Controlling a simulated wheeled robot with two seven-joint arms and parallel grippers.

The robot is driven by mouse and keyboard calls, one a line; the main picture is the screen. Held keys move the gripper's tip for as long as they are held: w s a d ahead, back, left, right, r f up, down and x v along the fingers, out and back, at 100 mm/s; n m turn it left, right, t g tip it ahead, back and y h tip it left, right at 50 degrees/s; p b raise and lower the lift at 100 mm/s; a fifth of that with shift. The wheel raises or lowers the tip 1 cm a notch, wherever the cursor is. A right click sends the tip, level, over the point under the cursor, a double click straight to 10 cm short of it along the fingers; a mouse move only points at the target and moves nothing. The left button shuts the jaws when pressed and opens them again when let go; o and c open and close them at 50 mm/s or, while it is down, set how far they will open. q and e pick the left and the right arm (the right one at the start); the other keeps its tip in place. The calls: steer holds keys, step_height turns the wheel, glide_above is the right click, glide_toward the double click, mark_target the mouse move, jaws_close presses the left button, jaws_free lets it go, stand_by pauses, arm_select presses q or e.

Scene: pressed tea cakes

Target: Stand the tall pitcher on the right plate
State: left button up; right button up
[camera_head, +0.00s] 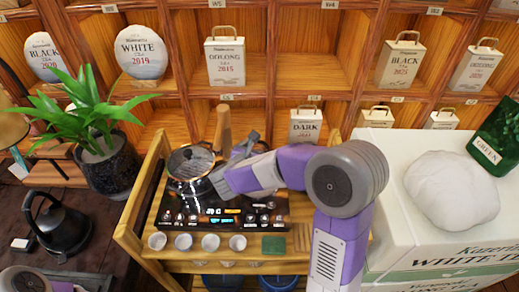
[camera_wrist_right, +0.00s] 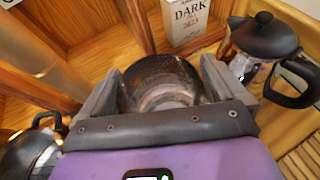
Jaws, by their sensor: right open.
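My right gripper (camera_head: 236,157) is open at the back of the cooktop (camera_head: 225,212), beside a lidded glass pot (camera_head: 188,165) at its left. In the right wrist view a dark, glassy round vessel (camera_wrist_right: 160,82) sits between the spread fingers; I cannot tell whether they touch it. A wooden handle (camera_head: 223,125) rises behind the gripper. A pitcher with a black lid and handle (camera_wrist_right: 265,40) stands to the right in the wrist view. I cannot tell which vessel is the tall pitcher. My right arm hides the right plate. My left gripper is out of view.
Several small cups (camera_head: 184,242) and a green cloth (camera_head: 273,245) line the front of the wooden cart (camera_head: 128,232). Behind is a shelf with tea boxes, including a DARK box (camera_head: 306,126). White cartons (camera_head: 400,240) stand right; a plant (camera_head: 100,130) and black kettle (camera_head: 58,225) left.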

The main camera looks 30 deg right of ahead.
steer(key=p+v, duration=0.3)
steer(key=v, duration=0.9)
steer(key=shift+s, duration=0.15)
